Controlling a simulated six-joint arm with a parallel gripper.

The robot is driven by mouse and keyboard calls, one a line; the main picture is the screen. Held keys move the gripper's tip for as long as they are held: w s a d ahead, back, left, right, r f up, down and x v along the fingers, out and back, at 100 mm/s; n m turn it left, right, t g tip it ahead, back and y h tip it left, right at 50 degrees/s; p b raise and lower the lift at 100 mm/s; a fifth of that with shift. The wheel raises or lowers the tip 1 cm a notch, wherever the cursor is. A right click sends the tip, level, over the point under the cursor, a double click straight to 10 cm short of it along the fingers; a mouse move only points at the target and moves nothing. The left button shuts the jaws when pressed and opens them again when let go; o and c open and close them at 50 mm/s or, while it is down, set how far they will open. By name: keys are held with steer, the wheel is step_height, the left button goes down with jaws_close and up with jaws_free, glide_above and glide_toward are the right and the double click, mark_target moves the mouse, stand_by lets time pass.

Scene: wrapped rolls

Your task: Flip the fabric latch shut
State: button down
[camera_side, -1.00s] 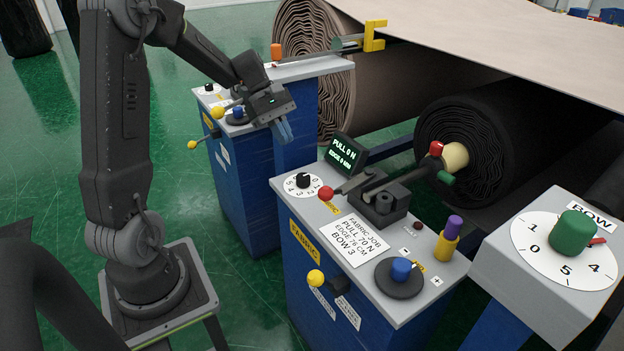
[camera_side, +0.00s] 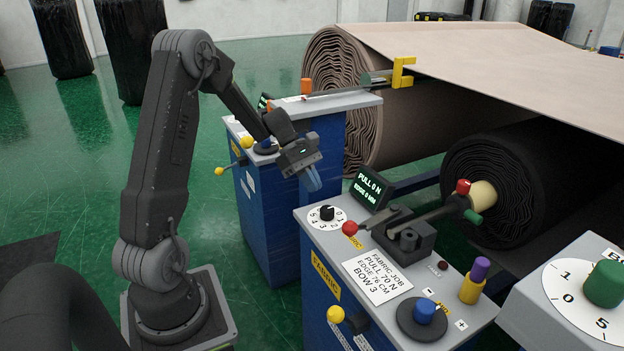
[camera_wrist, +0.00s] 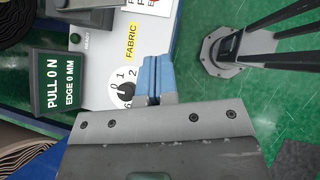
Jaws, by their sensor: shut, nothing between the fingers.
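The fabric console (camera_side: 390,295) has a grey top with a black latch block (camera_side: 408,238) on it. A bar reaches right towards the black roll's yellow core (camera_side: 482,195), with red and green ends (camera_side: 466,200). My gripper (camera_side: 313,182) is above and left of the console's far left corner, apart from the red ball. Its blue fingers are shut and empty.
The display (camera_side: 371,187) reads pull 0 N, edge 0 mm. A blue knob (camera_side: 425,311), a purple-topped yellow post (camera_side: 474,280) and a yellow ball (camera_side: 335,314) are on the console. A second blue console (camera_side: 275,215) stands behind. Green floor is open at left.

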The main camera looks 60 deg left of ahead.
mark_target(345, 224)
steer(key=w+d+f, duration=0.2)
steer(key=d+f, duration=0.3)
steer(key=d, duration=0.2)
steer(key=shift+w+d, duration=0.25)
steer(key=shift+w, duration=0.05)
steer(key=shift+f, duration=0.1)
steer(key=shift+d+n+t, duration=0.4)
steer(key=shift+d+n, duration=0.3)
steer(key=shift+d, duration=0.55)
steer(key=w+d+n+t+y, duration=0.3)
steer(key=w+d+n, duration=0.3)
steer(key=w+d, duration=0.8)
steer(key=shift+w+d, duration=0.25)
steer(key=shift+d, duration=0.7)
